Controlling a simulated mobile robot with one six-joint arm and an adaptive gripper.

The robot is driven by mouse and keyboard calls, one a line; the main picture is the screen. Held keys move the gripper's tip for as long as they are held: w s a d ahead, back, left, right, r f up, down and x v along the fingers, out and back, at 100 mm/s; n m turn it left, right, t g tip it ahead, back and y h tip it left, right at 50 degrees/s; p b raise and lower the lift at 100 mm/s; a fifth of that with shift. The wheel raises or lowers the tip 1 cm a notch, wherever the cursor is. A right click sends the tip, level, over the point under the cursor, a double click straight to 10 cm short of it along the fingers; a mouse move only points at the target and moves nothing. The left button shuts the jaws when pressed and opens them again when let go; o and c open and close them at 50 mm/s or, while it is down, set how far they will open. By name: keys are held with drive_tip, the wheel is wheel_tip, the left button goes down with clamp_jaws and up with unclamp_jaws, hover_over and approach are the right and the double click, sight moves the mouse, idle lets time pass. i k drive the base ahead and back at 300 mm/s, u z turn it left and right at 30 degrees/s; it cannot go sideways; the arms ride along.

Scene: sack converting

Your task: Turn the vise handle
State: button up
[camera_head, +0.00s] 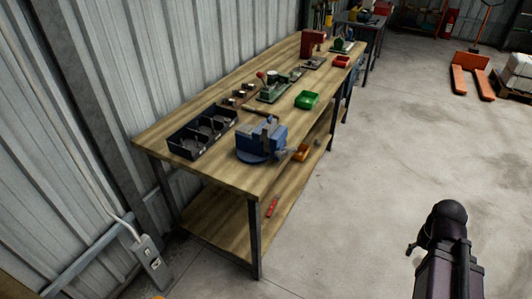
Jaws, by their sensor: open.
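A blue bench vise (258,143) stands on the near end of a long wooden workbench (215,180), close to its front edge. Its dark jaws and screw end face the front edge at right. The vise handle is too small to make out clearly. My gripper is not in view. A dark part of my own arm rises at the lower right, over the floor and well apart from the bench.
A black divided tray (203,133) lies left of the vise. A green bin (307,100), red bin (341,61) and several tools are farther along the bench. Concrete floor (370,170) in front is clear. An orange pallet jack (472,75) stands at the back right.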

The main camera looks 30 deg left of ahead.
sight(286, 151)
drive_tip(key=u, duration=0.7)
drive_tip(key=k, duration=0.95)
drive_tip(key=z, duration=0.05)
drive_tip(key=i, duration=0.9)
